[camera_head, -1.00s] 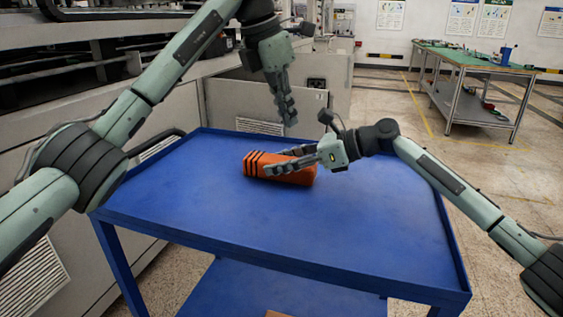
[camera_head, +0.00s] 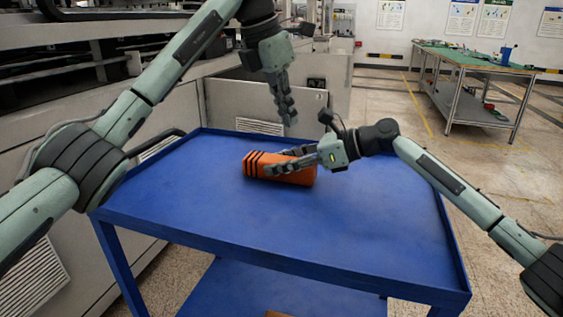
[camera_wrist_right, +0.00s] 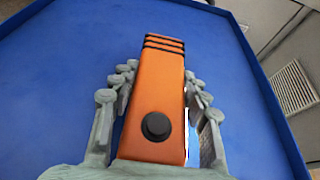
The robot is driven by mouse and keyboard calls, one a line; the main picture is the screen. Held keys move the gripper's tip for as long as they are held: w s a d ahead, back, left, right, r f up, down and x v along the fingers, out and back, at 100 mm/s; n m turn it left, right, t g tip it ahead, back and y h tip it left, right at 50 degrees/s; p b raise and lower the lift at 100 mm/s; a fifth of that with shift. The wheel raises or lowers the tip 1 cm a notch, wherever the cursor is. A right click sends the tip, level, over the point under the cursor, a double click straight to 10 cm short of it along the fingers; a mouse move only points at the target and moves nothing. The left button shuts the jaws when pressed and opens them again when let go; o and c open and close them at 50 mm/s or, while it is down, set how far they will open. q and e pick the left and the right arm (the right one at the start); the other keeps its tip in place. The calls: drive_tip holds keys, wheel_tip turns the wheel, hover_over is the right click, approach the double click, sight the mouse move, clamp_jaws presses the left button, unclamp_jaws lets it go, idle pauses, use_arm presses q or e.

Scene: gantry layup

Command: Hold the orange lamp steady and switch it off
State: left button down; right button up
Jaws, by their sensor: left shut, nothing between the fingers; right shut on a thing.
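The orange lamp (camera_head: 302,178) lies on the blue cart top, with black stripes at its left end. In the right wrist view the lamp (camera_wrist_right: 160,85) shows a round black button (camera_wrist_right: 156,126) on its face. My right gripper (camera_head: 268,170) is shut on the lamp, one finger on each side of its body; its fingers also show in the right wrist view (camera_wrist_right: 160,72). My left gripper (camera_head: 290,120) is shut and empty, pointing down above the far part of the cart, apart from the lamp. Whether the lamp is lit cannot be told.
The blue cart (camera_head: 330,235) has a raised rim, and its top is clear around the lamp. A grey machine (camera_head: 225,100) stands close behind and left. A green-topped workbench (camera_head: 470,62) is far off at the right.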

idle(0.3)
use_arm(q)
drive_tip(key=shift+w+d+f+n+t+h, duration=0.35)
drive_tip(key=shift+f+n+t, duration=0.75)
drive_tip(key=shift+n, duration=1.1)
drive_tip(key=shift+w+d+f+n+t+h, duration=0.35)
drive_tip(key=shift+f+n+t, duration=0.3)
drive_tip(key=shift+f+n, duration=1.25)
drive_tip(key=shift+w+d+f+n+t+h, duration=0.3)
drive_tip(key=shift+f+n+t, duration=0.65)
drive_tip(key=shift+n, duration=1.55)
drive_tip(key=shift+s+a, duration=0.1)
drive_tip(key=shift+s, duration=0.05)
